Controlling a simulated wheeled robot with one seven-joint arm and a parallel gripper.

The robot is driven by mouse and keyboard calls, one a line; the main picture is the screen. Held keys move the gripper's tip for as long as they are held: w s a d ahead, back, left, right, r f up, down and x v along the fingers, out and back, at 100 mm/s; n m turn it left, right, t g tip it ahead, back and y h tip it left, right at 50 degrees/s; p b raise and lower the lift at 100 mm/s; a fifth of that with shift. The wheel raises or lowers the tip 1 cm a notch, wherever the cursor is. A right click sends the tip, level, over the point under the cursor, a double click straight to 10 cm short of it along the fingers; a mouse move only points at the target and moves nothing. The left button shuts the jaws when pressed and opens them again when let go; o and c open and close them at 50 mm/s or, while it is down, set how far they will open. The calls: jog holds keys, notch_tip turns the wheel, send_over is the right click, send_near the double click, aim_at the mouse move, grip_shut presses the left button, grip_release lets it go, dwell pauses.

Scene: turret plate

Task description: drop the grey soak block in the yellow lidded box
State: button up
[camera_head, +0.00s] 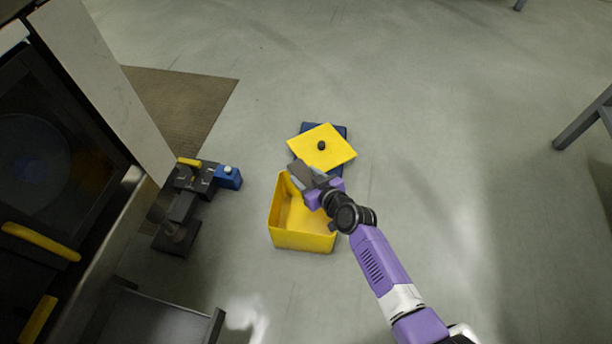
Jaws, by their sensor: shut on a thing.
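The yellow box (304,241) stands on the floor with its top open. Its yellow lid (337,156), with a black knob, lies off the box just behind it, on top of a dark blue flat thing. My gripper (312,182) is over the back right part of the box. It is shut on the grey soak block (305,174), which is tilted above the box's back rim. The block and my arm hide part of the box's back and right side. The visible inside of the box looks empty.
A dark stand with a blue block and a yellow part (187,190) is left of the box. A machine with yellow handles (40,241) fills the left edge. A grey bench leg (583,118) is at the right. Floor right of the box is clear.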

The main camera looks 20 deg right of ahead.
aim_at(305, 184)
jog(key=shift+f+b, duration=1.45)
jog(key=shift+f, duration=0.7)
jog(key=o, duration=1.6)
jog(key=shift+s, duration=0.1)
jog(key=p+v, duration=0.2)
jog(key=v, duration=0.5)
jog(key=shift+s+r, duration=0.2)
jog(key=shift+s, duration=0.05)
